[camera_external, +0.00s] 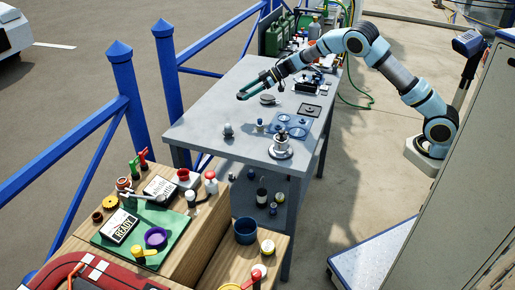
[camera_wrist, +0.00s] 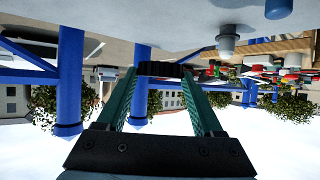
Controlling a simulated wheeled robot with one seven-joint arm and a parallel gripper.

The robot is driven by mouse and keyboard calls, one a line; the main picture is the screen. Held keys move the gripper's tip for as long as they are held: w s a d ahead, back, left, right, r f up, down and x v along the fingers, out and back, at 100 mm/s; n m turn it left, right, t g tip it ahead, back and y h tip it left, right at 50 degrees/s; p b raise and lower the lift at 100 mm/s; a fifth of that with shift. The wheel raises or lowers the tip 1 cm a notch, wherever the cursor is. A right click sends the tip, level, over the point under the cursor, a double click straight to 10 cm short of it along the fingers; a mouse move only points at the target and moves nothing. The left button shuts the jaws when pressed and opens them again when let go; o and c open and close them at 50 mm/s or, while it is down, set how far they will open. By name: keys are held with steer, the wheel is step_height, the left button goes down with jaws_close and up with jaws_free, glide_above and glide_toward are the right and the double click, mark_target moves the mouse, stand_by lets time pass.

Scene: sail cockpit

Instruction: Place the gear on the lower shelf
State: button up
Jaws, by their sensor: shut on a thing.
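My gripper (camera_external: 243,95) is above the far left part of the grey table top (camera_external: 205,125), reaching toward its left edge. In the wrist view, my gripper (camera_wrist: 165,75) has its two green fingers closed on a dark, ridged piece, the gear (camera_wrist: 165,69), held between the fingertips. In the external view the gear is too small to make out clearly. The lower shelf (camera_external: 240,205) lies under the table top, with a dark bottle (camera_external: 262,197) and small items on it. Much of the shelf is hidden by the top.
A dark disc or shadow (camera_external: 267,100) lies on the table near my gripper. A blue plate (camera_external: 291,126) and a metal fitting (camera_external: 281,147) stand on the top. Blue railing (camera_external: 125,90) runs along the left. A cluttered wooden bench (camera_external: 185,240) stands in front.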

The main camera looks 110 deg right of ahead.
steer(key=w+a+n+y, duration=0.1)
steer(key=w+a, duration=0.5)
steer(key=a, duration=0.4)
steer(key=w+a, duration=0.6)
steer(key=a, duration=0.5)
steer(key=w+a+n+y, duration=0.1)
steer(key=w+a, duration=0.5)
steer(key=a, duration=0.4)
steer(key=s+a+f+m+b, duration=0.1)
steer(key=s+a+f, duration=0.3)
steer(key=a+f, duration=0.75)
steer(key=s+a+f, duration=0.4)
steer(key=a+f, duration=0.4)
steer(key=a, duration=0.6)
steer(key=w+h, duration=0.1)
steer(key=w, duration=0.1)
steer(key=w+f+m+h+b, duration=0.1)
steer(key=w, duration=0.1)
steer(key=w+m+h+b, duration=0.1)
steer(key=w, duration=0.1)
steer(key=shift+w+f, duration=0.25)
steer(key=shift+f, duration=0.1)
steer(key=w+r+m+g+h+b, duration=0.2)
steer(key=w+m+h+b, duration=0.15)
steer(key=w, duration=0.75)
steer(key=shift+m, duration=0.25)
step_height(320, 180, down, 9)
steer(key=shift+a+f+p, duration=0.1)
steer(key=shift+f+p, duration=0.1)
steer(key=shift+p, duration=0.4)
